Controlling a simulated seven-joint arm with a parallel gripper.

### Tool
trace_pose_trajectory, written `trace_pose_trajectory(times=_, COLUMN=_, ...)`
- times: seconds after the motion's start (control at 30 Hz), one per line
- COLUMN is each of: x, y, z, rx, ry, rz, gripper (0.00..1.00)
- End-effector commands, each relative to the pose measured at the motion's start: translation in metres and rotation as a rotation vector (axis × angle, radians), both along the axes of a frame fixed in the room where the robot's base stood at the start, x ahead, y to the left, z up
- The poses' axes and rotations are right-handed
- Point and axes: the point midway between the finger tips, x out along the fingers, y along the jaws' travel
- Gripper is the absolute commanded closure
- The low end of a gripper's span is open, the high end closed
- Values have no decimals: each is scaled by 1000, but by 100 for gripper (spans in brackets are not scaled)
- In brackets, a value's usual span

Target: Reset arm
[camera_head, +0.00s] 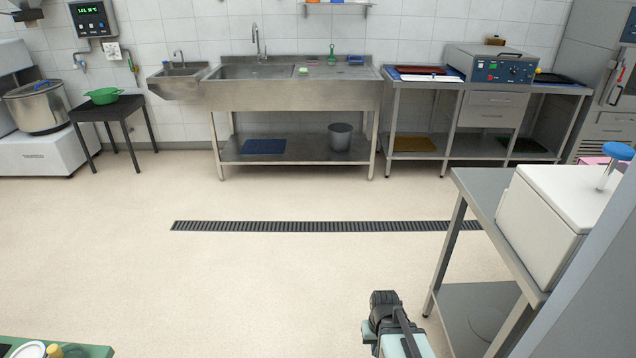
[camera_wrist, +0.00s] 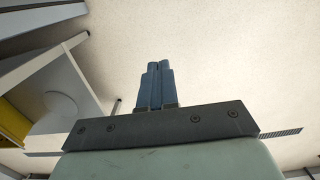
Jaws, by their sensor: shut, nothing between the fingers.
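My gripper (camera_wrist: 153,70) shows in the wrist view with its two blue fingers side by side and touching. It is shut and holds nothing. Pale floor lies behind the fingers. In the head view part of my arm shows at the bottom, right of the middle, over open floor and left of the steel table (camera_head: 478,190). The fingertips cannot be made out in the head view.
A white box (camera_head: 545,215) stands on the steel table at the right. A green surface (camera_head: 85,350) shows at the bottom left. A sink unit (camera_head: 290,95) and a bench (camera_head: 450,85) line the back wall. The floor around the drain grate (camera_head: 320,226) is clear.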

Motion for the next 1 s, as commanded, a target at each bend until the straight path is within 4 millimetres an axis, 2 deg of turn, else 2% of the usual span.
trace_pose_trajectory(times=0.27, x=-48, y=0, z=-48, rx=0, ry=109, rz=0, gripper=100)
trace_pose_trajectory(times=0.6, x=-133, y=0, z=-112, rx=2, ry=282, rz=-1, gripper=100)
trace_pose_trajectory(times=0.8, x=-188, y=0, z=-143, rx=2, ry=384, rz=-1, gripper=100)
trace_pose_trajectory(times=1.0, x=-238, y=0, z=-165, rx=2, ry=475, rz=-2, gripper=100)
